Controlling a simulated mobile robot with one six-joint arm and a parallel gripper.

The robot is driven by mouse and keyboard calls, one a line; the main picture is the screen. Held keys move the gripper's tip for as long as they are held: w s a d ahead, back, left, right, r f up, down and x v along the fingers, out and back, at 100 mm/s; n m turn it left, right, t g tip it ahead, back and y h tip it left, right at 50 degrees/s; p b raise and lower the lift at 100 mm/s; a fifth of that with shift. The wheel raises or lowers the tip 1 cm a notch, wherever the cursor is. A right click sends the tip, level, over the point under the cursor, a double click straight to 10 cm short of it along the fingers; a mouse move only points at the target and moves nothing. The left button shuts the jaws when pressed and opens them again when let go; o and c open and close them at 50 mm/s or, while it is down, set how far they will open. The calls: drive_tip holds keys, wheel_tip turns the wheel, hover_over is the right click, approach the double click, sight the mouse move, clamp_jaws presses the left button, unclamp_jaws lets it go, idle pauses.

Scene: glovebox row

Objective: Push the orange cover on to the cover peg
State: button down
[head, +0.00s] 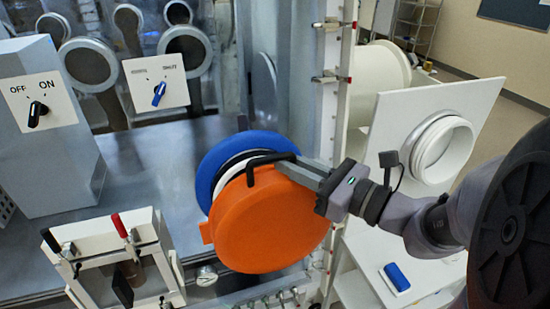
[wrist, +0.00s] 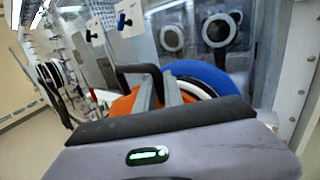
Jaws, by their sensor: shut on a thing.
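The orange cover (head: 270,222) is a large round disc with a black handle (head: 258,168) across its top edge. It hangs tilted in front of a blue ring (head: 212,168) with a white ring inside. I cannot tell whether cover and rings touch. My gripper (head: 287,164) comes from the right and is shut on the handle. In the wrist view, the fingers (wrist: 158,88) reach to the handle (wrist: 140,70), with the orange cover (wrist: 122,106) and blue ring (wrist: 208,76) beyond. I cannot make out the cover peg in either view.
A grey box with an OFF/ON switch (head: 37,113) stands at left, beside a blue-knobbed switch panel (head: 157,84). A clamp fixture with a red handle (head: 119,225) is at lower left. A white panel with a round port (head: 408,112) and a blue block (head: 397,277) are at right.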

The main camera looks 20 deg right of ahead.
drive_tip(key=shift+s+a+f+b, duration=0.15)
drive_tip(key=shift+s+b, duration=0.35)
drive_tip(key=shift+b, duration=0.45)
drive_tip(key=shift+s+r, duration=0.2)
drive_tip(key=shift+s, duration=0.45)
drive_tip(key=shift+s+r, duration=0.15)
drive_tip(key=shift+s, duration=0.45)
